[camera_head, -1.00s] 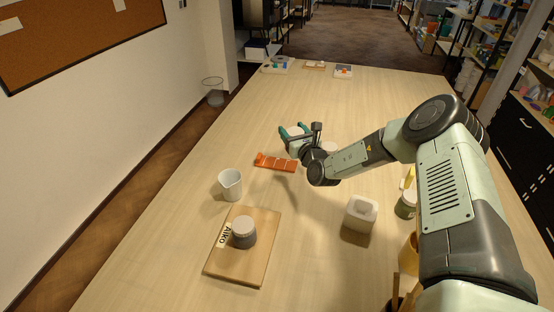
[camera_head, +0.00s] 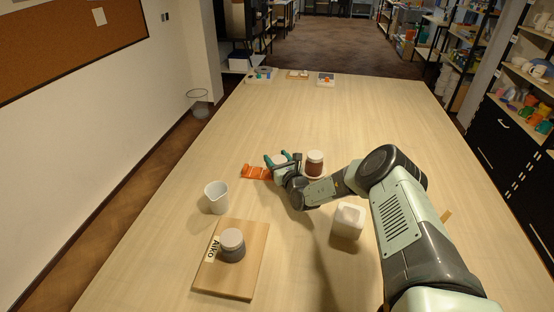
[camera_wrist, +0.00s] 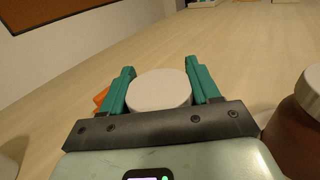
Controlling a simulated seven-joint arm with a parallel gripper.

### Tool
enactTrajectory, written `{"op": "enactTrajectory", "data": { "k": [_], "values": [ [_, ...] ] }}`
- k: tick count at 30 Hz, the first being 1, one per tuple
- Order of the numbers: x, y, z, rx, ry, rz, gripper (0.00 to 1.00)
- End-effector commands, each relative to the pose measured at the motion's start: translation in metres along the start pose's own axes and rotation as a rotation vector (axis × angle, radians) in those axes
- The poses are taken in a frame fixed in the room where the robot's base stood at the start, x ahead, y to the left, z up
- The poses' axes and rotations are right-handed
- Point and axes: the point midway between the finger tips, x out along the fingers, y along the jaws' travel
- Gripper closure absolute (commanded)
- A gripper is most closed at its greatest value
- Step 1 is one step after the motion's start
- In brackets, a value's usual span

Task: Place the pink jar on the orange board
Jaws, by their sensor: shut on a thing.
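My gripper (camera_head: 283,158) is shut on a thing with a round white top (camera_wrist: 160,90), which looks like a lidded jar. Its body is hidden behind my gripper, so I cannot tell if it is pink or how high it is held. The same white top shows between the teal fingers in the head view (camera_head: 279,159). An orange strip with paler squares (camera_head: 254,172) lies on the table just left of my gripper, its right end partly hidden. A bit of it shows beyond the left finger in the wrist view (camera_wrist: 101,97).
A brown jar with a white lid (camera_head: 315,165) stands close to the right of my gripper. A white pitcher (camera_head: 217,198), a wooden board labelled Aiko (camera_head: 240,281) bearing a grey jar (camera_head: 232,247), and a white square container (camera_head: 348,221) are nearer. The far table is clear up to small trays.

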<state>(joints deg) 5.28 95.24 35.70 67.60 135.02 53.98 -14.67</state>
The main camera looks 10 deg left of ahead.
Motion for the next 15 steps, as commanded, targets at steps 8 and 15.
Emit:
{"op": "enactTrajectory", "data": {
  "k": [8,15],
  "values": [
    [0.0004,-0.0005,-0.0020,0.000,-0.002,-0.001,0.79],
    [0.0002,-0.0003,-0.0019,0.000,0.000,-0.001,0.13]
  ]
}}
